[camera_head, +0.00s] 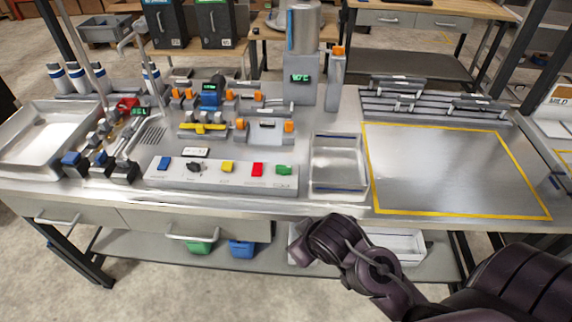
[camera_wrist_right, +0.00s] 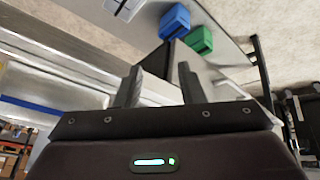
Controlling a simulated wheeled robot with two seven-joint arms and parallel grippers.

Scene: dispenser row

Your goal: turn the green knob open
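A small green knob (camera_head: 284,170) sits at the right end of a light grey control panel (camera_head: 222,181) near the front of the bench. A red (camera_head: 257,169) and a yellow (camera_head: 227,167) control sit to its left. My right arm comes in from the lower right of the head view, with its dark end in front of the bench, below and right of the green knob. In the right wrist view, my right gripper (camera_wrist_right: 160,75) has its two fingers apart with nothing between them. The green knob is not visible in that view. My left gripper is not in view.
A metal tray (camera_head: 340,186) stands right of the panel, then a bare yellow-outlined area (camera_head: 450,170). Valves and a dispenser (camera_head: 301,75) stand behind. Blue (camera_head: 242,249) and green (camera_head: 200,247) bins sit on the shelf below; drawer handles face forward.

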